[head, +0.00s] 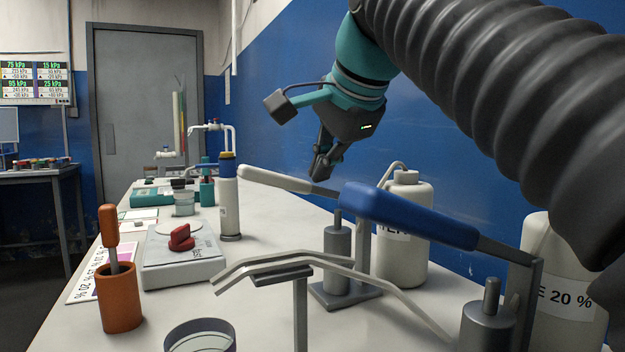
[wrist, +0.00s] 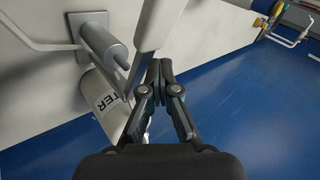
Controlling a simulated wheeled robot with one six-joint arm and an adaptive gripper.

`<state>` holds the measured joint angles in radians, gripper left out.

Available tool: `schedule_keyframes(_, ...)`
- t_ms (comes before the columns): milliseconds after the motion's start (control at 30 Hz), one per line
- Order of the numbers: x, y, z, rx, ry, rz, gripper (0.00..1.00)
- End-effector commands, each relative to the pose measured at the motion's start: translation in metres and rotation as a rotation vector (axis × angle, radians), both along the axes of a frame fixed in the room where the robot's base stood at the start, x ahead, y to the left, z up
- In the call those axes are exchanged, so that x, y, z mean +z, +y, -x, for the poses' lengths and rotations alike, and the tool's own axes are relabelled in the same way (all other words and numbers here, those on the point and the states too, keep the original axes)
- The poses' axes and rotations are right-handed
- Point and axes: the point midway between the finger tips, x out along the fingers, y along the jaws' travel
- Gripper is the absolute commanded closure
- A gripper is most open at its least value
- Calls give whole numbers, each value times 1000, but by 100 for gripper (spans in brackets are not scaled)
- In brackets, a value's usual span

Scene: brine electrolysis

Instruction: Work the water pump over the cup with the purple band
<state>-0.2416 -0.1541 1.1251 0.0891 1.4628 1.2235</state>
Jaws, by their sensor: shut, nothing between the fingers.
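The water pump has a white lever handle (head: 275,180) and a grey cylinder (head: 337,258) on a plate; both handle (wrist: 150,30) and cylinder (wrist: 105,45) show in the wrist view. A white bottle (head: 403,250) stands behind it; its label in the wrist view (wrist: 108,108) reads "TER". My gripper (head: 318,175) is shut and empty, close to the handle's grey arm. In the wrist view, its fingertips (wrist: 160,64) are beside the white handle; I cannot tell whether they touch. A grey-rimmed cup (head: 200,338) is cut off at the front edge; no purple band is visible.
A blue-handled pump lever (head: 405,215) stands in front, near a "20 %" bottle (head: 560,300). Bent grey spouts (head: 280,260) cross the front bench. A scale (head: 180,262), brown holder (head: 119,298) and white column (head: 229,205) stand left. The blue wall (head: 470,110) is behind.

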Motion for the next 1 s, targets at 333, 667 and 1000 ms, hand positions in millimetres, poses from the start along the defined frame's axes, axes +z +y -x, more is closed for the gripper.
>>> schedule_keyframes(333,-5,2,0,0,2,0,100)
schedule_keyframes(667,-8,3,1,1,3,0,100)
schedule_keyframes(1000,-11,4,1,2,2,0,100)
